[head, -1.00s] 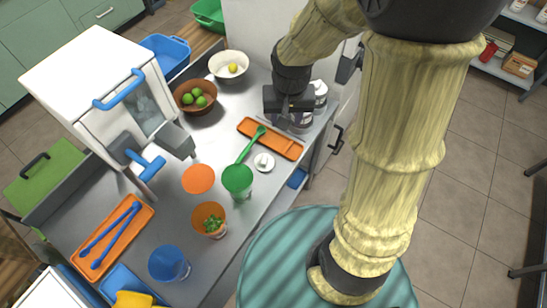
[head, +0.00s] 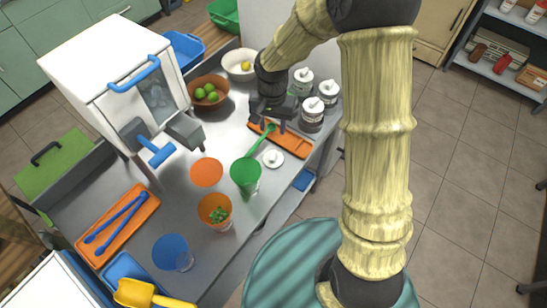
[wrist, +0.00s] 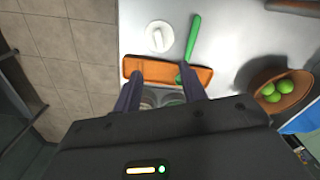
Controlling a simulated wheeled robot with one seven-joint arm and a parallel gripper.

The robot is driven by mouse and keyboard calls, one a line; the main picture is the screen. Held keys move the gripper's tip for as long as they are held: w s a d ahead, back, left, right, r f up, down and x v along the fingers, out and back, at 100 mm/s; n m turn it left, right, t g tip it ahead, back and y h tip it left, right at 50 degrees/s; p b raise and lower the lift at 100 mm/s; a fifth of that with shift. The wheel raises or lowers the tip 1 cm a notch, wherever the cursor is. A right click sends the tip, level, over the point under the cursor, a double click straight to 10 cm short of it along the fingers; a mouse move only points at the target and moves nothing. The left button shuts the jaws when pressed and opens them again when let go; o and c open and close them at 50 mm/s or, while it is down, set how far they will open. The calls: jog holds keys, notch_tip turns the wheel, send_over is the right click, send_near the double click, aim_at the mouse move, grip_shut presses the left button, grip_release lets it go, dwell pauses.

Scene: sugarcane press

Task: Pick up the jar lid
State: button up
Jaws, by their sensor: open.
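A small white round lid with a knob (head: 273,158) lies flat on the metal counter near its right edge. In the wrist view the lid (wrist: 159,37) is ahead of the fingers, beyond the orange tray. My gripper (head: 272,124) is open and empty, above the far end of the orange tray. It is apart from the lid, on the side toward the jars. Both fingers (wrist: 160,88) show in the wrist view with the tray between and beyond them.
A green spoon (head: 260,140) rests across the orange tray (head: 292,144) beside the lid. A green cup (head: 245,178) stands close by. Several lidded jars (head: 312,112) stand behind the gripper. A bowl of limes (head: 208,92) and a white press (head: 120,85) are to the left.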

send_over(273, 155)
jog(key=f, duration=0.9)
jog(key=shift+w+a+f+p, duration=0.1)
jog(key=shift+w+p, duration=0.1)
jog(key=shift+p, duration=0.15)
notch_tip(273, 155, down, 4)
jog(key=shift+s+f+p, duration=0.1)
jog(key=shift+f+p, duration=0.15)
jog(key=shift+p, duration=0.35)
jog(key=shift+f, duration=0.35)
jog(key=shift+d, duration=0.25)
jog(key=shift+a, duration=0.3)
jog(key=shift+c, duration=0.6)
jog(key=shift+d, duration=0.2)
grip_shut()
